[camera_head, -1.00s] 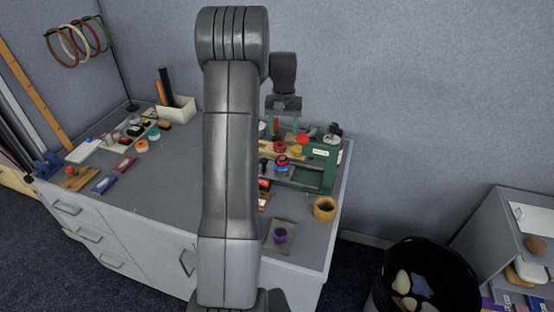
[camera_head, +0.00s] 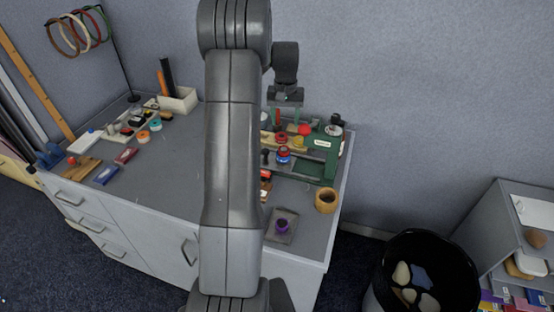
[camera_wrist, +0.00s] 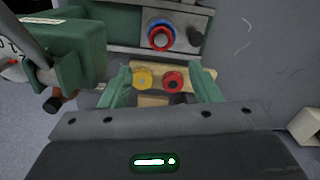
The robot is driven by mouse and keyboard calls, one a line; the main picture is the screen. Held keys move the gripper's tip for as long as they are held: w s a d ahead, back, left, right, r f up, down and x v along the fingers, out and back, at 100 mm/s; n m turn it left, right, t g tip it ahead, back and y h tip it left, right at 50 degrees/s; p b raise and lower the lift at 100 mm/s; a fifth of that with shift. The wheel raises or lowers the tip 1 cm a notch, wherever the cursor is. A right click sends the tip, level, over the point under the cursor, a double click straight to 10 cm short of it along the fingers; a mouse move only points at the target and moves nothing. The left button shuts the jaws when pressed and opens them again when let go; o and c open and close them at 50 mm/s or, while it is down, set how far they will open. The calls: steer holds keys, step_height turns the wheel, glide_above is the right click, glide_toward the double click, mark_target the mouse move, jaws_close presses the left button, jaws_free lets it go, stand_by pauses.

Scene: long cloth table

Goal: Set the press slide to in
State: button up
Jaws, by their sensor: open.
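The green press (camera_head: 322,160) stands at the right end of the table. Its grey slide (camera_wrist: 127,30) shows at the top of the wrist view, bearing a blue and red ring (camera_wrist: 161,35) and a dark knob (camera_wrist: 193,39). In the head view the ring (camera_head: 283,154) sits low in the press frame. My gripper (camera_wrist: 163,88) is open above the press, its green fingers apart. Between them in the wrist view appears a wooden strip (camera_wrist: 205,78) with a yellow knob (camera_wrist: 143,79) and a red knob (camera_wrist: 174,81). I see no contact. My arm hides part of the press.
A black bin (camera_head: 376,277) stands right of the table (camera_head: 176,172). The table's middle left is clear.

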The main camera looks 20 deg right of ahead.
steer(key=shift+c, duration=1)
steer(key=w+a+f+m+h+b, duration=0.2)
steer(key=w+a+m+h+b, duration=0.15)
steer(key=a+m+b, duration=0.7)
steer(key=shift+m+t+h, duration=0.3)
steer(key=shift+m+h, duration=0.15)
steer(key=shift+m, duration=0.1)
steer(key=x, duration=0.4)
steer(key=p+x, duration=0.1)
steer(key=x, duration=0.3)
steer(key=a+p+x, duration=0.1)
steer(key=x, duration=0.4)
steer(key=shift+s+f, duration=0.1)
steer(key=shift+f, duration=0.15)
